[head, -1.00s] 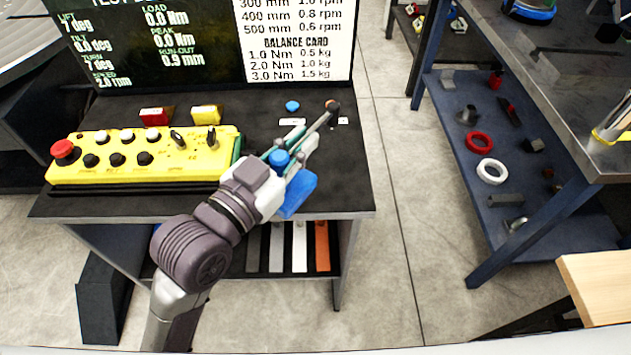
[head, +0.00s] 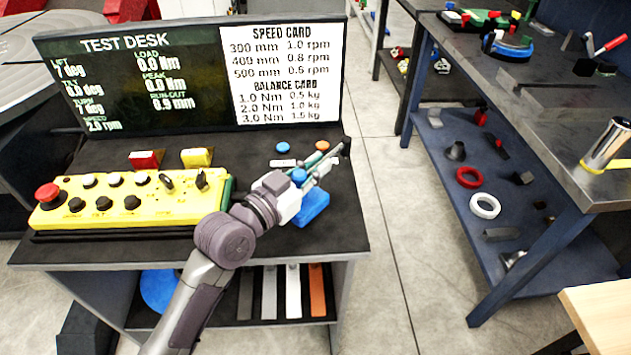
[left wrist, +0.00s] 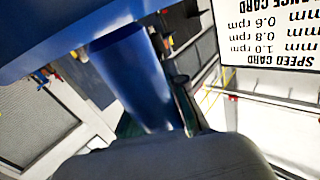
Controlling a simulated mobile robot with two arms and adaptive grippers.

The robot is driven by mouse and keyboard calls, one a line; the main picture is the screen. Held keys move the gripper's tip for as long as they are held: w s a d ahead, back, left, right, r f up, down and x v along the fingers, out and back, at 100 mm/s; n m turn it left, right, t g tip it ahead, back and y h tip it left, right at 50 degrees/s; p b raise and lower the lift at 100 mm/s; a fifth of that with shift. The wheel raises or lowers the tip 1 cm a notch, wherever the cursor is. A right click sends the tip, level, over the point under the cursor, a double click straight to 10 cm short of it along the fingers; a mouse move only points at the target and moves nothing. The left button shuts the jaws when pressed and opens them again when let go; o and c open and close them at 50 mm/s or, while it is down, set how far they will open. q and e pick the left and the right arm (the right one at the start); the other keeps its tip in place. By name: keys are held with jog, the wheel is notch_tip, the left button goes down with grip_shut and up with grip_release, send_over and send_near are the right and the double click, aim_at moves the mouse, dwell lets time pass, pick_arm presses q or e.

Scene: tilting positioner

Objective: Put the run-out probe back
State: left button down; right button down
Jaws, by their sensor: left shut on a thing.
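My left gripper (head: 326,164) reaches over the right part of the desk top and is shut on a blue piece, which I take for the run-out probe (head: 312,208). Its block-shaped part shows on the near right side of the fingers, and a round blue end (head: 298,175) shows between them. In the left wrist view the blue probe (left wrist: 130,75) is close up, a cylinder below a wide blue body. I cannot tell whether the probe touches the desk. My right gripper is not in view.
A blue round piece (head: 283,148) and an orange one (head: 322,146) are on the desk behind the gripper, near a white label (head: 283,162). A yellow control box (head: 130,203) stands left. The display board (head: 140,75) rises behind. A blue-framed bench (head: 560,250) stands right.

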aim_at(316, 189)
pick_arm(q)
notch_tip(316, 189, down, 4)
jog(key=shift+r, duration=0.2)
jog(key=shift+f, duration=0.15)
jog(key=c, duration=1.2)
grip_release()
jog(key=shift+s, duration=0.1)
